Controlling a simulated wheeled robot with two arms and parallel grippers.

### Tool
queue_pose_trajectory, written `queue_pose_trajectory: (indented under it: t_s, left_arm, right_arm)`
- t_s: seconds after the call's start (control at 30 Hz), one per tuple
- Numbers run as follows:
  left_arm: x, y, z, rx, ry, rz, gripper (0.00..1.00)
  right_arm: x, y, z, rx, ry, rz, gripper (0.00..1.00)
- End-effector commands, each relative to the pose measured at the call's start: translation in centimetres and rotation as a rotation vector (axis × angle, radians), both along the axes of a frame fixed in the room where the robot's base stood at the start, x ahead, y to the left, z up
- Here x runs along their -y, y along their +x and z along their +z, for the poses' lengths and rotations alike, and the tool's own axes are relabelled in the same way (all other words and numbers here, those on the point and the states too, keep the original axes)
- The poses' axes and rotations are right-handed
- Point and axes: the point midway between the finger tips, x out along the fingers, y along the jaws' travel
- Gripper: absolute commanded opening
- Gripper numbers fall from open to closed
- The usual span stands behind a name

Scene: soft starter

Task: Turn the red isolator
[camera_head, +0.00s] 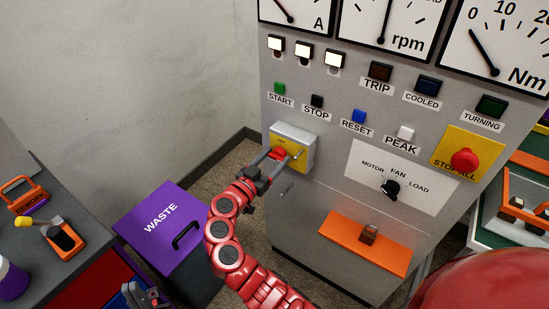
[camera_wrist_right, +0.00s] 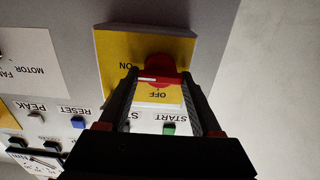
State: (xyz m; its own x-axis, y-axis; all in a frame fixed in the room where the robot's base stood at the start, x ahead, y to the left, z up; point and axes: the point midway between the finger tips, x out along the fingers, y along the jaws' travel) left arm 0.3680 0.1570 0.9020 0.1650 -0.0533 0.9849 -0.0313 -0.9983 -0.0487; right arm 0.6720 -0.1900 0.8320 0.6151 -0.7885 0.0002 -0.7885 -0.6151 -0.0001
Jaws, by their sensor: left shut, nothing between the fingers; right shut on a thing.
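The red isolator (camera_head: 278,153) is a knob on a yellow plate (camera_head: 284,143) on a small grey box at the panel's left edge. The right wrist view shows the red knob (camera_wrist_right: 161,68) upside down, with ON at its left and OFF below it. Its white mark points left, to the ON side. My right gripper (camera_head: 279,160) is shut on the knob, with one finger (camera_wrist_right: 160,82) on each side. The fingers hide parts of the knob. My left gripper (camera_head: 140,291) is shut and empty at the bottom left, away from the panel.
The grey panel carries a red stop button (camera_head: 464,160), a black selector (camera_head: 390,189) and several small buttons. An orange shelf (camera_head: 362,240) juts out lower down. A purple waste bin (camera_head: 150,235) stands left of the panel, beside a bench with an orange rework holder (camera_head: 27,200).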

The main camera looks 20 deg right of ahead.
Motion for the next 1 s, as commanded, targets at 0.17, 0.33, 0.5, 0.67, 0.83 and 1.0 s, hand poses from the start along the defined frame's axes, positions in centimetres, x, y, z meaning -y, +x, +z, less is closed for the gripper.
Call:
queue_pose_trajectory:
  t_s: [0.17, 0.33, 0.5, 0.67, 0.83, 1.0]
  left_arm:
    - [0.00, -0.01, 0.00, 0.000, 0.000, 0.000, 0.00]
    - [0.00, 0.00, -0.01, 0.000, 0.000, 0.000, 0.00]
    - [0.00, 0.00, -0.13, 0.000, 0.000, 0.000, 0.00]
    - [0.00, 0.00, -0.35, 0.000, 0.000, 0.000, 0.00]
    - [0.00, 0.00, -0.57, 0.000, 0.000, 0.000, 0.00]
    - [0.00, 0.00, -0.53, 0.000, 0.000, 0.000, 0.00]
  right_arm:
    - [0.02, 0.01, 0.00, 0.000, 0.000, 0.000, 0.18]
    - [0.02, 0.01, 0.01, -0.002, -0.002, 0.000, 0.10]
    - [0.00, 0.02, -0.02, -0.027, -0.022, 0.001, 0.10]
    - [-0.05, 0.05, -0.02, -0.087, -0.069, 0.001, 0.10]
    - [-0.08, 0.07, -0.07, -0.192, -0.149, 0.001, 0.10]
    - [-0.08, 0.10, 0.00, -0.317, -0.249, -0.001, 0.10]
